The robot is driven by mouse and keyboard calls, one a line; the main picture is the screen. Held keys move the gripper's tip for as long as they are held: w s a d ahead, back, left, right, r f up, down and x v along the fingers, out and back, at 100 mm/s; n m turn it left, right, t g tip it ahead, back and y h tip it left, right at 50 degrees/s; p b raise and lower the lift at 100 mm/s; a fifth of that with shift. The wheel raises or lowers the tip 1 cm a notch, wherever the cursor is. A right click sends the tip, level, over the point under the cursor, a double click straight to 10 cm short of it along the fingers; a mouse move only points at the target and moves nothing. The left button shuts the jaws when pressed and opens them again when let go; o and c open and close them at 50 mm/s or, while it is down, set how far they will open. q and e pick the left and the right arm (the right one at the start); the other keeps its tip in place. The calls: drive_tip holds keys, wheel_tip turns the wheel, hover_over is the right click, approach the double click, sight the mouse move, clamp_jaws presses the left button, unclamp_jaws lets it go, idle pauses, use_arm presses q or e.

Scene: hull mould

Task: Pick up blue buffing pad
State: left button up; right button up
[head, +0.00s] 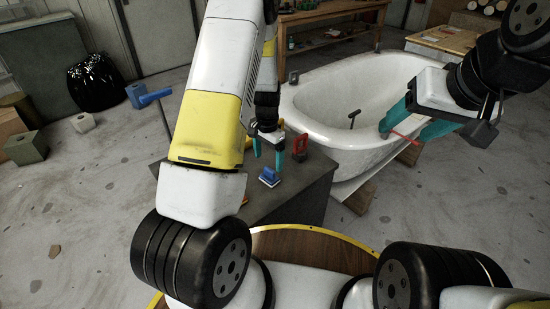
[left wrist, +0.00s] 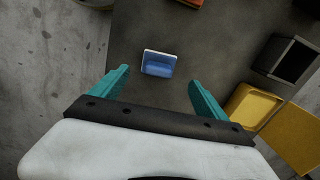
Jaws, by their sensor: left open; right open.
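The blue buffing pad (head: 269,176) is a small blue block with a pale edge. It lies on the dark grey table (head: 295,198) near its front. In the left wrist view the pad (left wrist: 158,64) sits just beyond my fingertips, roughly midway between them. My left gripper (head: 267,150) is open and empty, above the table and a little behind the pad in the head view. Its teal fingers also show in the left wrist view (left wrist: 160,82). My right gripper (head: 408,128) is open at the tub's near rim, with a thin red item between or close to its fingers; I cannot tell whether they touch.
A red item (head: 300,146) stands on the table right of my left gripper. A yellow container (left wrist: 251,104) and a grey open box (left wrist: 287,58) lie to the right in the left wrist view. The white tub (head: 345,100) stands behind the table.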

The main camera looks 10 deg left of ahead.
sight(270, 169)
use_arm(q)
wheel_tip(270, 169, down, 7)
drive_tip(key=shift+d+r, duration=0.1)
drive_tip(key=c, duration=1.5)
drive_tip(key=shift+r, duration=0.6)
wheel_tip(270, 169, up, 2)
drive_tip(key=shift+r, duration=0.1)
drive_tip(key=s+d, duration=0.2)
drive_tip(key=s, duration=0.3)
drive_tip(key=s+d+r, duration=0.1)
drive_tip(key=s+d, duration=0.1)
drive_tip(key=s, duration=0.3)
drive_tip(key=s+d, duration=0.2)
drive_tip(key=s, duration=0.3)
drive_tip(key=shift+r, duration=0.25)
